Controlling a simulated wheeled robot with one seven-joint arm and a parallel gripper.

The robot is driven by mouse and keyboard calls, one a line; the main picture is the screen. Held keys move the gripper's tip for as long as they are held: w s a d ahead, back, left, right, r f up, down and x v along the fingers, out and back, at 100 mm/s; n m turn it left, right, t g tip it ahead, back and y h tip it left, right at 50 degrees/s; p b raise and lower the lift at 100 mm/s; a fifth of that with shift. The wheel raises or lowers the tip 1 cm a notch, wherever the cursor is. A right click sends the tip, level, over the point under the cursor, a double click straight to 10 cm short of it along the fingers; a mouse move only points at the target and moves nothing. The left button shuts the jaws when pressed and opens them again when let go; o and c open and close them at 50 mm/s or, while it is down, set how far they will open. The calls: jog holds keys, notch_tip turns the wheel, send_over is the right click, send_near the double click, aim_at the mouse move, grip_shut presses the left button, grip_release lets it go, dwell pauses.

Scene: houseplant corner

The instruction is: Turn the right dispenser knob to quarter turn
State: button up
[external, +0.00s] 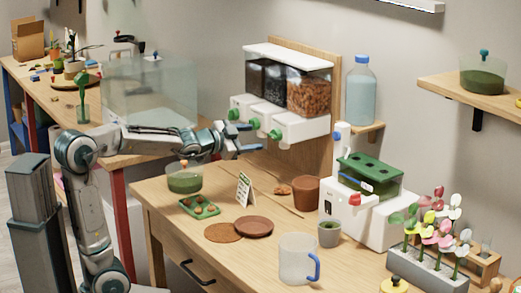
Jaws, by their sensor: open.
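The wall dispenser (290,120) has a white housing and clear bins, two with dark contents and the right one with brown pieces. Its green knobs stick out at the front: left knob (233,114), middle knob (254,123) and right knob (275,134). My gripper (247,137) is open, with blue fingertips spread apart and nothing seen between them. It is in front of the dispenser, to the left of the right knob in the picture and just below the middle knob. It looks apart from the right knob. The angle of the right knob is too small to read.
Below, the wooden table (165,210) holds a green-filled glass bowl (185,181), a seed tray (200,207), a small card (245,188), terracotta saucers (253,226) and a pot (306,192). A blue bottle (361,95) stands right of the dispenser. A glass tank (150,90) is behind my arm.

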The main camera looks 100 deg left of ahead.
jog(key=f+v, duration=0.1)
jog(key=v, duration=0.6)
jog(key=shift+r, duration=0.45)
jog(key=w+d+f+g+h+p, duration=0.25)
jog(key=d+p, duration=0.25)
jog(key=d, duration=0.3)
jog(key=w+d+f+g+h+p, duration=0.1)
jog(key=w+d+h+p, duration=0.25)
jog(key=d+p, duration=0.4)
jog(key=s+d+f+m+g+h+p, duration=0.1)
jog(key=s+d, duration=0.4)
jog(key=d, duration=0.5)
jog(key=s+d+f+m+g+h+p, duration=0.1)
jog(key=s+d+g+h+p, duration=0.3)
jog(key=d, duration=0.5)
jog(key=shift+s+d+f+h+p, duration=0.3)
jog(key=shift+s+d+p, duration=0.1)
jog(key=shift+p, duration=0.35)
